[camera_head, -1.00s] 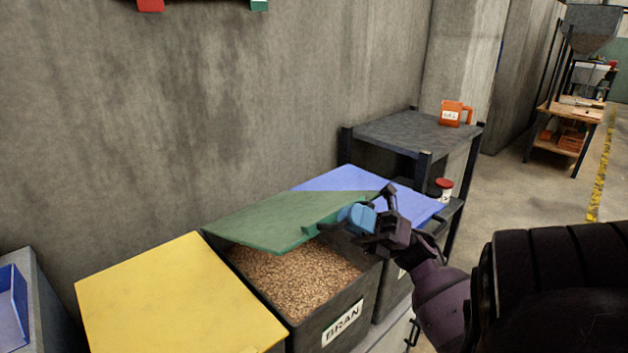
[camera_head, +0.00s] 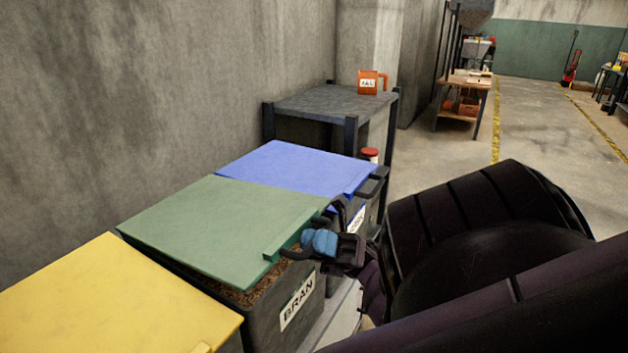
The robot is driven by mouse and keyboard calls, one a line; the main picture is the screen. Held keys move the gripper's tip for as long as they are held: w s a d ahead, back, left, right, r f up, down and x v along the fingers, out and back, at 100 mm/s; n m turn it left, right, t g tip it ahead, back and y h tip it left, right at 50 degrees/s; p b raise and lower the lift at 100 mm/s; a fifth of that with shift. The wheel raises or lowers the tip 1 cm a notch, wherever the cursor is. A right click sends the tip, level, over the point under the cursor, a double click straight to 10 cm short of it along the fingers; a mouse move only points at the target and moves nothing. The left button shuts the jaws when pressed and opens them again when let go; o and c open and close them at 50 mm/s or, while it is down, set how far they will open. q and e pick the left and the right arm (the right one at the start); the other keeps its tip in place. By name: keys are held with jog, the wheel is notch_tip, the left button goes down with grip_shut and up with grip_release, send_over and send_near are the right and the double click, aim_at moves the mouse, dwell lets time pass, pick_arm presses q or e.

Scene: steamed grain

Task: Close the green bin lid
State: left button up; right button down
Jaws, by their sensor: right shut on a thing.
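The green lid (camera_head: 225,228) lies low and almost flat over the grey bin labelled BRAN (camera_head: 297,303). A narrow strip of grain (camera_head: 258,290) shows under its front edge, so a gap is left there. A raised green handle strip (camera_head: 284,246) runs along the lid's front edge. My right gripper (camera_head: 306,242), with blue pads, is shut on this handle at the lid's front right corner. The exact contact is partly hidden by the fingers. My left gripper is not in view.
A yellow lid (camera_head: 115,300) lies to the left and a blue lid (camera_head: 300,170) to the right, on neighbouring bins. The concrete wall is close on the left. My dark arm fills the lower right.

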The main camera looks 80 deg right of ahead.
jog(key=c, duration=1.1)
grip_release()
jog(key=v, duration=1.1)
jog(key=shift+w+a, duration=0.1)
